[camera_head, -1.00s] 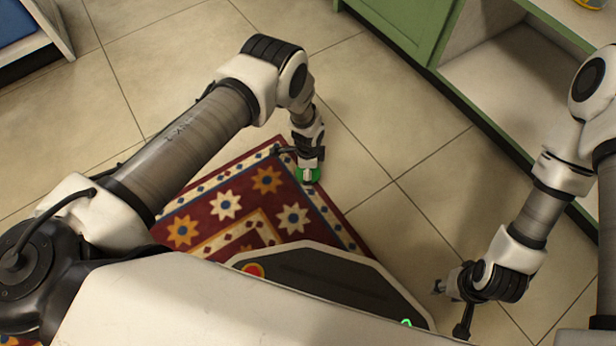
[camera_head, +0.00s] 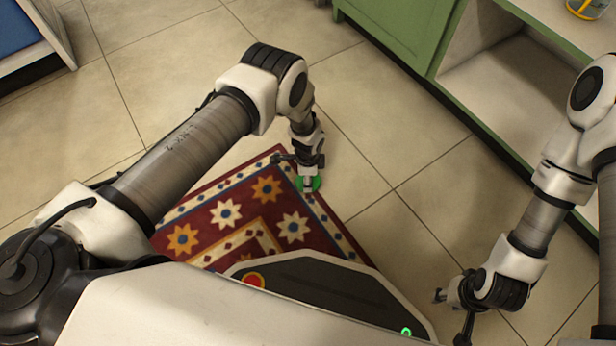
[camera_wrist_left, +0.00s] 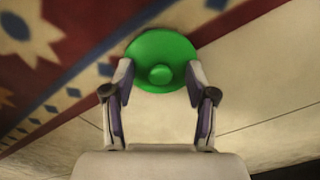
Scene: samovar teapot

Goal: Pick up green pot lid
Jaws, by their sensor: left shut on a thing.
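The green pot lid (camera_wrist_left: 160,48) is a round disc with a small green knob (camera_wrist_left: 160,74) in the middle. I cannot tell whether the lid touches the floor. My right gripper (camera_head: 452,312) is open and empty at the lower right, above the tiles.
A red patterned rug (camera_head: 226,213) lies on the tiled floor (camera_head: 370,110). A green cabinet (camera_head: 400,30) with an open shelf (camera_head: 500,75) stands at the upper right, a jar (camera_head: 585,8) on its top. Tiles between are clear.

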